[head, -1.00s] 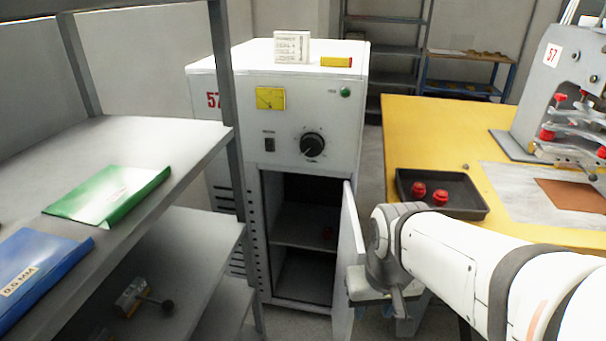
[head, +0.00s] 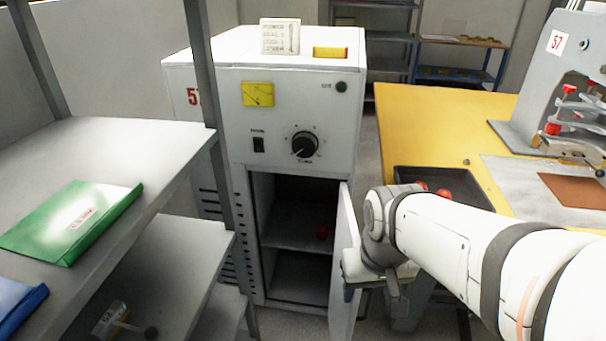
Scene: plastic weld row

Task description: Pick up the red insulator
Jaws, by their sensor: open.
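Two more red pieces (head: 443,194) lie in the black tray (head: 470,180) on the yellow table, partly hidden by my arm. My gripper (head: 375,285) is open, pointing down in front of the cabinet to the right of its door, apart from all the red pieces. Its fingers are only partly clear.
The cabinet door (head: 344,262) stands open towards me, between the opening and my gripper. A shelf rack (head: 150,150) with a green folder (head: 75,220) is at left. The yellow table (head: 425,120) with a press (head: 550,90) is at right.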

